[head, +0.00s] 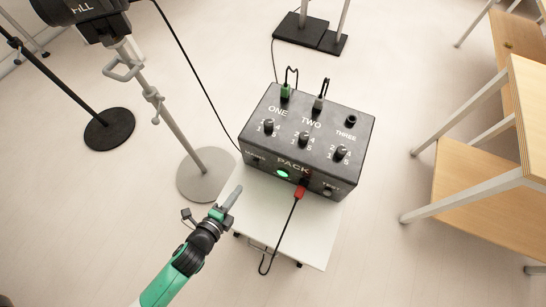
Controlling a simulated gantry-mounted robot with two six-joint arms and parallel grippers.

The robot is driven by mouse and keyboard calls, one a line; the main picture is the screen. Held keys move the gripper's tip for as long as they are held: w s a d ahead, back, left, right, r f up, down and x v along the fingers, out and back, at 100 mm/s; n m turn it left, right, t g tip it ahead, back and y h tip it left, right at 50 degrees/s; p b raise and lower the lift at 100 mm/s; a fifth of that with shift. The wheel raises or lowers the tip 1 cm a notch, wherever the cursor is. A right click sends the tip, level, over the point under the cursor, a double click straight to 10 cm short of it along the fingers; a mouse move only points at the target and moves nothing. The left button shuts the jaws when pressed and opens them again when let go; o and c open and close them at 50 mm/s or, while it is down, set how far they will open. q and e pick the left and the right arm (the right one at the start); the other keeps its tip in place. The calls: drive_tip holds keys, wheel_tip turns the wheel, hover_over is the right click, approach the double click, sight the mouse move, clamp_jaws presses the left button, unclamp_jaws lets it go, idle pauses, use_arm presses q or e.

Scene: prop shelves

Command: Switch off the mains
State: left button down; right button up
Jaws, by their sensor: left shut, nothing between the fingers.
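A dark power pack box (311,125), marked PACK, sits on a small white trolley (310,235). Its top has knobs marked ONE, TWO and THREE. Its front face has a lit green light (282,174) and a small dark control with a faint label (256,159) at the left end; its position is too small to tell. A red plug (299,191) is in the front, right of the light. My left gripper (234,194) is shut and empty, in front of the pack's left end and apart from it. My right gripper is not in view.
Green (286,91) and dark (319,102) plugs with leads stand in the pack's top. A stand with a round grey base (206,175) is close left of the trolley. A black cable runs down to the pack. Wooden shelves (480,180) stand at the right.

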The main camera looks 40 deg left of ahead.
use_arm(q)
drive_tip(key=s, duration=0.3)
drive_tip(key=b, duration=0.6)
approach(254, 162)
drive_tip(key=shift+g, duration=0.3)
drive_tip(key=x, duration=0.2)
drive_tip(key=f+x, duration=0.1)
drive_tip(key=x, duration=0.3)
drive_tip(key=shift+s+d+f, duration=0.15)
drive_tip(key=shift+s+f, duration=0.05)
drive_tip(key=shift+f, duration=0.05)
drive_tip(key=shift+w, duration=0.4)
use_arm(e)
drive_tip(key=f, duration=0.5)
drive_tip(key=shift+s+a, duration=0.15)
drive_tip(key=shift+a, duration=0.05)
use_arm(q)
drive_tip(key=shift+w+f+p, duration=0.1)
drive_tip(key=shift+p, duration=0.4)
drive_tip(key=shift+f, duration=0.25)
drive_tip(key=shift+w+r+p, duration=0.15)
drive_tip(key=shift+r+p, duration=0.75)
drive_tip(key=shift+r, duration=0.15)
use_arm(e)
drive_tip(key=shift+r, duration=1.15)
